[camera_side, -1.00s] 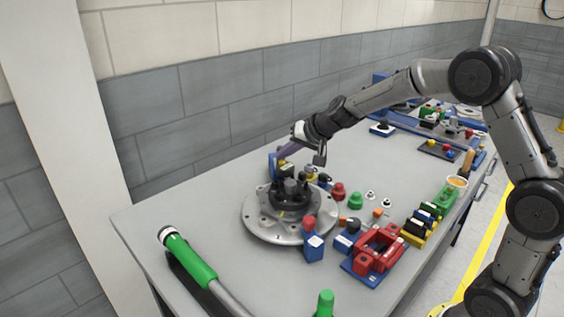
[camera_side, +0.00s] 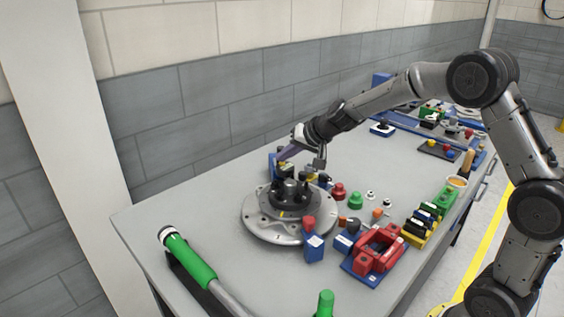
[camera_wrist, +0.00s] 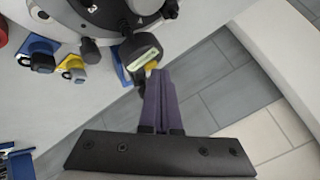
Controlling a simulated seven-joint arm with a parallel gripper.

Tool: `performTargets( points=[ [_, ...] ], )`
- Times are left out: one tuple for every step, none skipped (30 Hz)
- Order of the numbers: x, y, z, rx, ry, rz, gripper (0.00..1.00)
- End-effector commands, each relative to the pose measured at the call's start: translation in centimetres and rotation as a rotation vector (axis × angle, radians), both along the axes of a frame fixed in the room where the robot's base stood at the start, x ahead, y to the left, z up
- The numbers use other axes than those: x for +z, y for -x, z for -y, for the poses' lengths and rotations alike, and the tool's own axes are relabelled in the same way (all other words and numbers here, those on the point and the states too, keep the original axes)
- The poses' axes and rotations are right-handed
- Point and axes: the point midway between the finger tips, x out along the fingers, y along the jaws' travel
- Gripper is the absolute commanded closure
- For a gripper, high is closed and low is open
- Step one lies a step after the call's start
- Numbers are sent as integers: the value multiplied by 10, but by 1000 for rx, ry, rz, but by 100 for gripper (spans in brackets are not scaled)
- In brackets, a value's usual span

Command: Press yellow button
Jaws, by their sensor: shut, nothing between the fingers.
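My gripper (camera_wrist: 158,92) is shut and empty, its purple fingers pressed together. It also shows in the side view (camera_side: 284,156), angled down to the left at the back of the round fixture. A small yellow button (camera_wrist: 152,66) shows right at the fingertips in the wrist view, beside a black block with a pale label (camera_wrist: 143,54). The fingertips partly cover the button; whether they touch it I cannot tell. In the side view, the tips are at a blue-backed unit (camera_side: 272,164) behind the fixture, where the button is too small to make out clearly.
A round metal fixture (camera_side: 255,226) with a black hub stands in front of the gripper. Blue and yellow blocks with dark knobs (camera_wrist: 72,66) sit beside it. Red, green and blue parts crowd the right; a green-handled tool (camera_side: 188,257) lies front left. The wall is behind the table.

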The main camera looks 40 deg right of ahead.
Motion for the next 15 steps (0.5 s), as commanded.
performTargets(
  points=[
    [-1,0,0,1,0,-2,100],
    [-1,0,0,1,0,-2,100],
    [-1,0,0,1,0,-2,100],
    [-1,0,0,1,0,-2,100],
    [-1,0,0,1,0,-2,100],
    [-1,0,0,1,0,-2,100],
    [-1,0,0,1,0,-2,100],
    [-1,0,0,1,0,-2,100],
    [-1,0,0,1,0,-2,100],
    [-1,0,0,1,0,-2,100],
    [0,0,0,1,0,-2,100],
    [1,0,0,1,0,-2,100],
    [2,0,0,1,-1,-2,100],
    [3,0,0,1,0,-1,100],
    [5,0,0,1,0,-1,100]
  ],
)
